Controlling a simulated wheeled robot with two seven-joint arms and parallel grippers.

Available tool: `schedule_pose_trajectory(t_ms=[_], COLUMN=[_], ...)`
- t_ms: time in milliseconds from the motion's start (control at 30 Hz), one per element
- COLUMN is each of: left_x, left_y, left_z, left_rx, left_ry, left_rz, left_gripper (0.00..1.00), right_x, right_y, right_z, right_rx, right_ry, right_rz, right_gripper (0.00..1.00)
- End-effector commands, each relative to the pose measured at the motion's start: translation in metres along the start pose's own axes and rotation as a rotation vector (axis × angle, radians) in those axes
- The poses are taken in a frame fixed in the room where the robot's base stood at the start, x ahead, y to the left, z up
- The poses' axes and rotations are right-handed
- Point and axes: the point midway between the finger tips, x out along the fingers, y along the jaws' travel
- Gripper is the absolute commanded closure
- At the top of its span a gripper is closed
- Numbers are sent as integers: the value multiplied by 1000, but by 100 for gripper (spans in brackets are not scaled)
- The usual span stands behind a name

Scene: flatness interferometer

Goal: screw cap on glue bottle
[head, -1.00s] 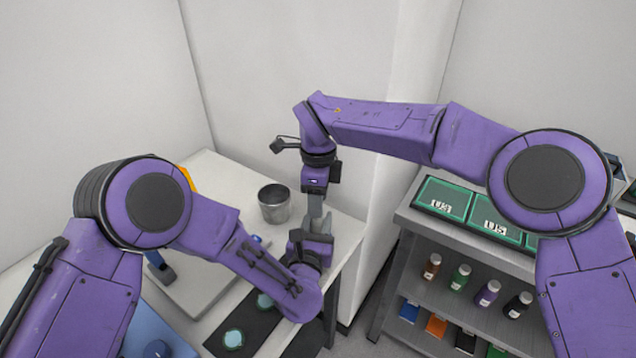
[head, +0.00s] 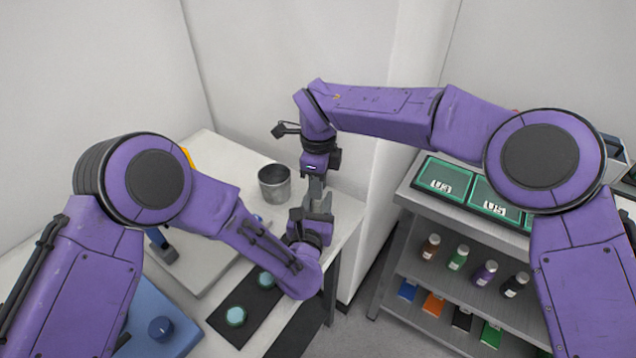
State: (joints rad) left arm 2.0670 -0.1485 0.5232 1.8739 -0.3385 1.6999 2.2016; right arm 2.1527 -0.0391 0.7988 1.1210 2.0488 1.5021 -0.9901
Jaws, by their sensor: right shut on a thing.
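My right gripper (head: 316,190) points straight down over the right part of the white table. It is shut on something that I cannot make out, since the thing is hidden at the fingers. My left gripper (head: 312,214) is directly below the right one, and the two are very close together. The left forearm and wrist cover much of it, so I cannot tell whether it is open or shut. Neither the glue bottle nor its cap can be clearly made out; the grippers and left arm cover that spot.
A grey metal cup (head: 274,183) stands just left of the grippers. A dark mat (head: 268,309) with round teal pieces (head: 235,316) lies in front. A blue block with a knob (head: 160,329) is at front left. The shelf unit (head: 402,218) at right holds green trays and several small bottles.

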Motion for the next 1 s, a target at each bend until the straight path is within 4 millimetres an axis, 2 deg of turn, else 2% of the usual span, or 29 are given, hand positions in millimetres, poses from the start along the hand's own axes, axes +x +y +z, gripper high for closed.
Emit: schedule_pose_trajectory(t_ms=[167,400,500,667,700,767,1000], left_x=[0,0,0,-1,-1,0,0], left_y=[0,0,0,0,0,0,0], left_z=[0,0,0,0,0,0,0], left_rx=[0,0,0,0,0,0,0], left_ry=[1,1,1,1,1,1,1], left_rz=[-1,-1,-1,-1,-1,-1,-1], left_gripper=[100,100,100,100,100,100,100], right_x=[0,0,0,0,0,0,0], right_y=[-1,-1,-1,-1,-1,-1,0], right_z=[0,0,0,0,0,0,0], right_rx=[397,1089,1280,1281,1280,1280,1278], right_ry=[-2,-2,-3,-3,-3,-3,-2], right_rz=[0,-1,-2,-3,-3,-3,-2], right_gripper=[100,100,100,100,66,50,50])
